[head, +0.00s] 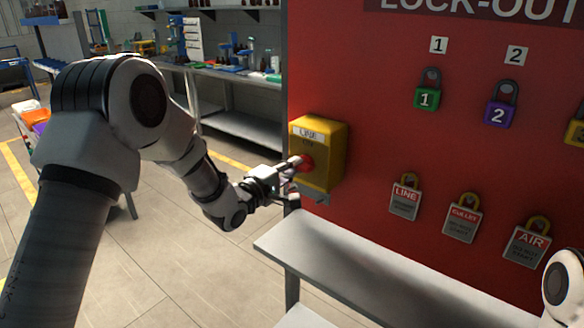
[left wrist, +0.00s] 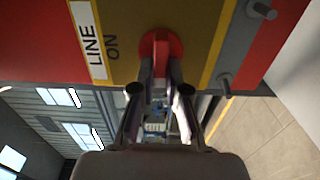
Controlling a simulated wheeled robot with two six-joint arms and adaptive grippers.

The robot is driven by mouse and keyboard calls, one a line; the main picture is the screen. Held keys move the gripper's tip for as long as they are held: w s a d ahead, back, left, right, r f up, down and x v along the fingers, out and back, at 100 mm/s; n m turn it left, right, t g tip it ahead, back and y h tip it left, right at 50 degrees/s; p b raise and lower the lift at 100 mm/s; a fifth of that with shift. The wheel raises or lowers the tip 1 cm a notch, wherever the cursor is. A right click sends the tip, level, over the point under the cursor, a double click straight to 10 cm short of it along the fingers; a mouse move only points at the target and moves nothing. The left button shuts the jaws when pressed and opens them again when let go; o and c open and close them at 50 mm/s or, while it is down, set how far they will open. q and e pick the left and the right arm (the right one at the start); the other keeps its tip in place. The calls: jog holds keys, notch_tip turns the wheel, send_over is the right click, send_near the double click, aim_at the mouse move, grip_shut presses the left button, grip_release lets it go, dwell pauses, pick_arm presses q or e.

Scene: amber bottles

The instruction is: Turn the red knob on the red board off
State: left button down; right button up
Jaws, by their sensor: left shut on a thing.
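The red knob (head: 304,163) sits on the front of a yellow box labelled LINE (head: 322,150), fixed at the left edge of the red lock-out board (head: 375,140). My left gripper (head: 292,167) is shut on the red knob. In the left wrist view the knob (left wrist: 161,45) shows between the two fingertips (left wrist: 161,75), against the yellow face, with the words LINE and ON beside it. Part of the knob is hidden by the fingers. My right gripper is not in view; only a piece of my right arm shows at the lower right.
A green padlock (head: 427,97) and a purple padlock (head: 499,112) hang on the board. Red-and-white tags (head: 405,199) hang below them. A grey shelf (head: 350,265) juts out under the board. A workbench (head: 235,75) stands behind; the floor at left is open.

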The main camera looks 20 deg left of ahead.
pick_arm(q)
jog(key=shift+f, duration=0.2)
jog(key=c, duration=1.2)
grip_release()
jog(key=shift+d, duration=0.1)
jog(key=shift+c, duration=0.2)
jog(key=shift+o, duration=0.3)
jog(key=shift+d+r, duration=0.1)
jog(key=v, duration=1.2)
